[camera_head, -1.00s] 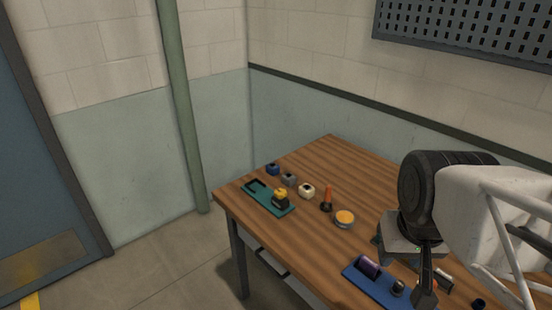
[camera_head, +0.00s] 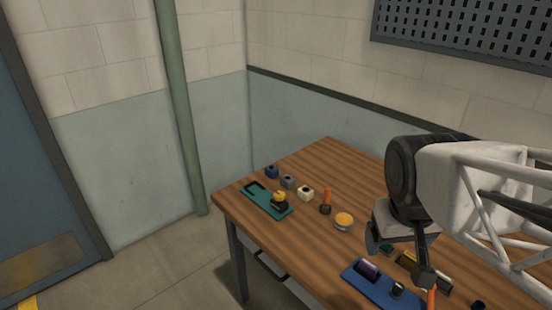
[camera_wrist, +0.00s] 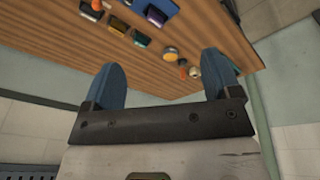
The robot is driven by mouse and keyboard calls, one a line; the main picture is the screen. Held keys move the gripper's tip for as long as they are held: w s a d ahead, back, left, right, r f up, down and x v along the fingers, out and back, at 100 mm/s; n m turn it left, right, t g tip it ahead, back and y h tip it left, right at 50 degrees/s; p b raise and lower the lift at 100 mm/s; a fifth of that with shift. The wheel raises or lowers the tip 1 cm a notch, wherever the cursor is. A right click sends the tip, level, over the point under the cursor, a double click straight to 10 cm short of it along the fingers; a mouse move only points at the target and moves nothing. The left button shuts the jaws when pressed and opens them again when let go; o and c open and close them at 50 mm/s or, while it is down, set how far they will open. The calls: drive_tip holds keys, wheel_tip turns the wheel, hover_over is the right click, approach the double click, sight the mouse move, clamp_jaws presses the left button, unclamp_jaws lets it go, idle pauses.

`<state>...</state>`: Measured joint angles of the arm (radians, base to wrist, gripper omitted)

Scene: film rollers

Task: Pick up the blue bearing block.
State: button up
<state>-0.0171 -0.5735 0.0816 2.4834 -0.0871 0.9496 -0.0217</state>
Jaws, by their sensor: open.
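The blue bearing block (camera_head: 271,172) sits on the wooden table near its far left edge in the head view, just behind the teal tray (camera_head: 283,210). It is the leftmost of a row with a grey block (camera_head: 288,182) and a cream block (camera_head: 305,193). My gripper (camera_head: 398,255) is open and empty above the right part of the table, well to the right of the blue block. In the wrist view its two blue fingers (camera_wrist: 162,72) are spread wide with nothing between them. I cannot make out the blue block there; the right finger covers part of the table.
A yellow-and-black piece (camera_head: 280,200) sits on the teal tray. An orange-handled tool (camera_head: 326,200) and a round orange-topped container (camera_head: 343,221) stand between my gripper and the blocks. A blue tray (camera_head: 378,288) with rollers lies below my gripper. The table's back middle is clear.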

drive_tip(key=w+a+f+n+h, duration=0.2)
drive_tip(key=w+a+n, duration=0.15)
drive_tip(key=w, duration=0.85)
drive_tip(key=w+a+f+n+t+h, duration=0.1)
drive_tip(key=w+a+f+n+h, duration=0.3)
drive_tip(key=w, duration=0.8)
drive_tip(key=w+a+n+h, duration=0.1)
drive_tip(key=w+n, duration=0.5)
drive_tip(key=w, duration=0.7)
drive_tip(key=n+t+h, duration=0.2)
drive_tip(key=n+t, duration=0.4)
drive_tip(key=n, duration=0.7)
approach(271, 168)
drive_tip(key=shift+m+x, duration=0.25)
drive_tip(key=shift+x, duration=1)
drive_tip(key=shift+s+f, duration=0.15)
drive_tip(key=shift+x, duration=1.3)
drive_tip(key=shift+x, duration=2.65)
